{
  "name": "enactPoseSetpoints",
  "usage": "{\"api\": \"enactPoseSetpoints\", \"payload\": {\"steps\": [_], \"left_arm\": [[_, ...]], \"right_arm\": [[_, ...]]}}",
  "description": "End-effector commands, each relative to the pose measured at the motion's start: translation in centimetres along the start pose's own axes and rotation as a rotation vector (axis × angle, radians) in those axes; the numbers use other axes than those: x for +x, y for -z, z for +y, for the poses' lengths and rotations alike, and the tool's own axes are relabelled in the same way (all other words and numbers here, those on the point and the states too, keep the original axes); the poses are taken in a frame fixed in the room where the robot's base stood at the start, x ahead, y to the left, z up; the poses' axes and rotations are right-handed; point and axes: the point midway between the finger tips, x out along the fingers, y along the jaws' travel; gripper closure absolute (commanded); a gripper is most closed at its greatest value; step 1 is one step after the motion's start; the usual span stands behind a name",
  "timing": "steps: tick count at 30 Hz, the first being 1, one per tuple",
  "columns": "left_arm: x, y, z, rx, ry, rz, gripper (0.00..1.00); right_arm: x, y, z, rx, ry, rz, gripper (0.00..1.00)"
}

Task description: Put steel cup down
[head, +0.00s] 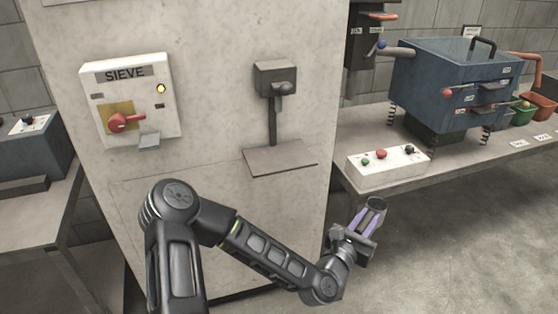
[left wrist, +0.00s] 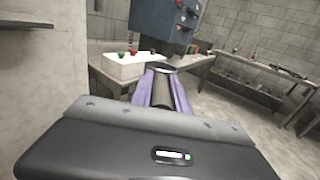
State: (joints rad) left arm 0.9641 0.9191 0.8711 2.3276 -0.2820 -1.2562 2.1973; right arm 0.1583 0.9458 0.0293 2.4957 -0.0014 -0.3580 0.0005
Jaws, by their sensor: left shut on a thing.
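The steel cup (head: 377,205) is a small dark grey metal cylinder, held between the purple fingers of my left gripper (head: 367,221). It is in front of the right-hand table's near edge, over open floor in the head view. In the left wrist view the cup (left wrist: 162,84) sits between the two purple fingers (left wrist: 161,92), its far rim visible and its lower part partly hidden by the gripper body. The left gripper is shut on it. My right gripper is not in view.
A table (head: 450,171) at right carries a white button box (head: 388,168) and a blue spring-mounted machine (head: 450,85). Small green and orange containers (head: 523,113) stand behind. A pillar with a SIEVE switch box (head: 128,100) and small shelf (head: 280,157) stands at centre-left.

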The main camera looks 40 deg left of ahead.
Motion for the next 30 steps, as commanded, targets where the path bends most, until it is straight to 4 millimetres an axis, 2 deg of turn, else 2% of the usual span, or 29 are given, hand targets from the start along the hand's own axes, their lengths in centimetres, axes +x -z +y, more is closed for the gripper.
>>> {"api": "enactPoseSetpoints", "payload": {"steps": [1, 5, 8, 14, 18, 21, 25, 30], "left_arm": [[0.1, 1.1, 0.3, 0.012, -0.010, -0.010, 1.00], [0.2, 0.5, 2.2, 0.014, -0.080, -0.016, 1.00], [-0.1, -1.3, 4.0, 0.012, -0.156, -0.021, 1.00], [-2.0, -6.7, 7.6, 0.003, -0.331, -0.026, 1.00], [-4.8, -10.9, 10.1, -0.004, -0.449, -0.024, 1.00], [-7.1, -13.2, 11.4, -0.006, -0.512, -0.019, 1.00], [-9.4, -15.1, 12.6, -0.002, -0.558, -0.011, 1.00], [-10.6, -16.0, 13.2, 0.001, -0.577, -0.004, 1.00]], "right_arm": [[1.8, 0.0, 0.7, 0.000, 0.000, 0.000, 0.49], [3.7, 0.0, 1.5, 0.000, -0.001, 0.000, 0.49], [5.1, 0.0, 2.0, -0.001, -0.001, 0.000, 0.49], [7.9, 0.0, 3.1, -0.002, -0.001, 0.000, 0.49], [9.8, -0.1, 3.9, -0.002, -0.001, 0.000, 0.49], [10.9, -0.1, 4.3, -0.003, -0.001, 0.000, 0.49], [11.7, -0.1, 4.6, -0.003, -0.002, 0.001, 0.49], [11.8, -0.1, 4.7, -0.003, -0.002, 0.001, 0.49]]}}
